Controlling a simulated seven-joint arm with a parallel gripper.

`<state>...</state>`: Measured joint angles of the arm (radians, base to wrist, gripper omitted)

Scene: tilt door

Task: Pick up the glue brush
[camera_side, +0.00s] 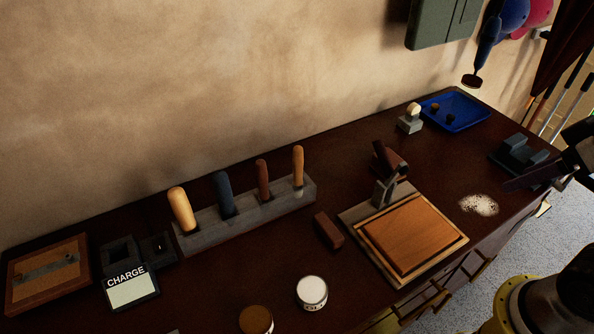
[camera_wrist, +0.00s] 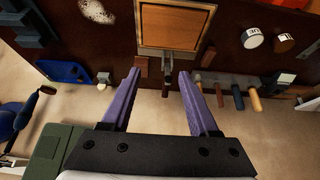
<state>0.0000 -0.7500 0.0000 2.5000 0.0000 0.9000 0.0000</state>
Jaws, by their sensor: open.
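I cannot tell for certain which thing is the glue brush. Several upright handles stand in a long grey rack (camera_side: 245,220) by the wall: a thick pale wooden one (camera_side: 181,208), a blue one (camera_side: 224,190), a reddish-brown one (camera_side: 262,176) and a slim tan one (camera_side: 298,165). Their lower ends are hidden in the rack. A white-lidded jar (camera_side: 312,291), apparently a glue pot, stands in front. My gripper (camera_wrist: 161,73) is open and empty, its purple fingers spread apart in the wrist view.
A wooden panel in a frame (camera_side: 413,233) lies mid-bench, with a dark clamp-like piece (camera_side: 390,160) behind it. A brown block (camera_side: 328,230), a brown-lidded jar (camera_side: 256,320), a CHARGE sign (camera_side: 131,287), a white powder patch (camera_side: 479,205) and a blue tray (camera_side: 456,111) are around.

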